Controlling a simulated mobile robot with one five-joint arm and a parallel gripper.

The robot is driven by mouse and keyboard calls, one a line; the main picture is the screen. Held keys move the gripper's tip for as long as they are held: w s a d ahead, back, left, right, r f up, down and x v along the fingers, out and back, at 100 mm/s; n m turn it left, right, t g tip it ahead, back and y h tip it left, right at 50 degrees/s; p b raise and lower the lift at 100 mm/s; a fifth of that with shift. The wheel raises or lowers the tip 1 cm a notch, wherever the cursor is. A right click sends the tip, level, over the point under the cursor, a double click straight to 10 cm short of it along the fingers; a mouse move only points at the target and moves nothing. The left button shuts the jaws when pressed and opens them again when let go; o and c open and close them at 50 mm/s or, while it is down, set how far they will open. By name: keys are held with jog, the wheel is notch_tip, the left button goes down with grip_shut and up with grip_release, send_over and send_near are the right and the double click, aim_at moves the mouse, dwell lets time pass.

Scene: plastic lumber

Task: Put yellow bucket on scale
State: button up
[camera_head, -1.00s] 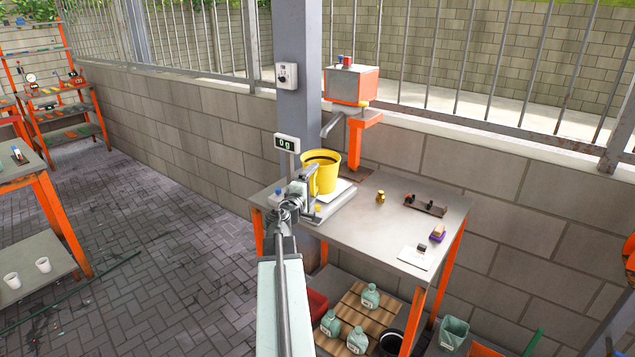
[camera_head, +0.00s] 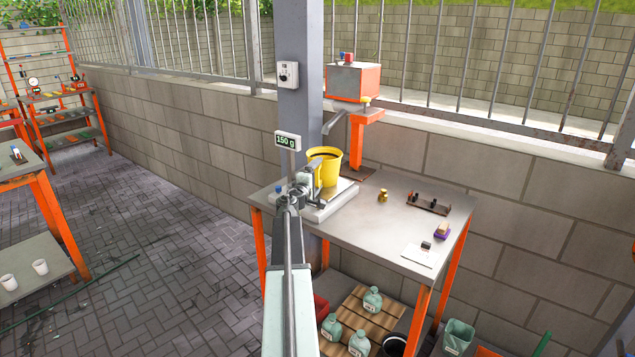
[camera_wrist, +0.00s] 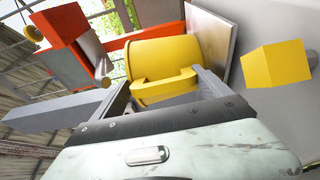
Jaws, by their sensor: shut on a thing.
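The yellow bucket (camera_head: 325,165) is upright on the white platform of the scale (camera_head: 338,198), on the table near the wall post. The scale's display (camera_head: 287,141) reads 150 g. My gripper (camera_head: 309,180) is at the bucket's near left side and shut on it. In the wrist view, my gripper (camera_wrist: 170,88) has its fingers on either side of the yellow handle of the bucket (camera_wrist: 160,60). The scale's plate (camera_wrist: 222,35) shows beside the bucket. The bucket's contents look dark and are hard to make out.
An orange and grey dispenser (camera_head: 352,85) with a spout stands behind the bucket. A yellow block (camera_wrist: 275,65) shows in the wrist view. A brass weight (camera_head: 383,196) and a small rack (camera_head: 428,203) stand to the right on the table (camera_head: 385,225). The table's middle is clear.

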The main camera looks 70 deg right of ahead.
jog(key=shift+f, duration=0.1)
jog(key=o, duration=1.9)
jog(key=shift+r, duration=0.25)
jog(key=a, duration=1.2)
jog(key=shift+a, duration=0.1)
